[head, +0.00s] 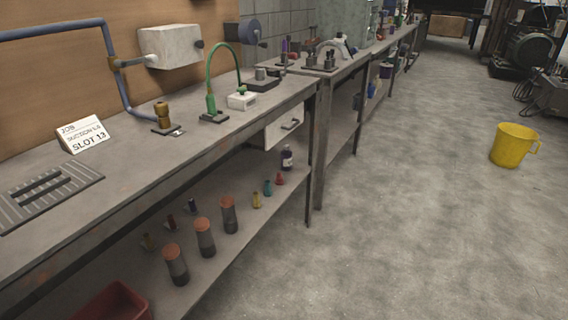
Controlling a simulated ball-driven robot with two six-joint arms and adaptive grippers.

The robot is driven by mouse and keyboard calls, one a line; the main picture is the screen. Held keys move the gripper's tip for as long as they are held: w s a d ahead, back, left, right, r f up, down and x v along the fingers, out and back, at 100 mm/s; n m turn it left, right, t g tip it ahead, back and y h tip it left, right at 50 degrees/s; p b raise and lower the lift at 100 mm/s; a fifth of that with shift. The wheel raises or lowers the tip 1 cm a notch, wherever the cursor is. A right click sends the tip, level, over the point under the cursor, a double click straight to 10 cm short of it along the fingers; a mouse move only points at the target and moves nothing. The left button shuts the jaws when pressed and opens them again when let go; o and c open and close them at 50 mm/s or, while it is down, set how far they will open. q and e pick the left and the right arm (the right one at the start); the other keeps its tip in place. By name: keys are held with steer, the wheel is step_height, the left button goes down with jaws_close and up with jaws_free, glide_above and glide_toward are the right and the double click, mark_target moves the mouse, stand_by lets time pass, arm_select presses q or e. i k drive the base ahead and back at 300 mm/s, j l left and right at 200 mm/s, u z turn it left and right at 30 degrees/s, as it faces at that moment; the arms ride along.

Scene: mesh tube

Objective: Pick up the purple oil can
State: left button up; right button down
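I see several small purple things and cannot tell which is the purple oil can. A slim purple item (284,46) stands on the bench top further back. Another small purple item (386,71) sits on a lower shelf in the distance. All are small in the head view. Neither of my grippers is in view.
A long workbench (240,122) runs along the left wall. Its lower shelf holds rust-topped cylinders (204,238), small coloured bottles (268,188) and a red bin (112,304). A yellow bucket (512,146) stands on the floor at right. The floor (410,230) between is clear.

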mark_target(286, 156)
steer(key=l+u, duration=0.1)
steer(key=u, duration=0.25)
steer(key=i+l+u, duration=0.2)
steer(key=u, duration=0.15)
steer(key=i+l+u, duration=0.15)
steer(key=u, duration=0.2)
steer(key=i+l+u, duration=0.1)
steer(key=l+u, duration=0.3)
steer(key=j, duration=0.1)
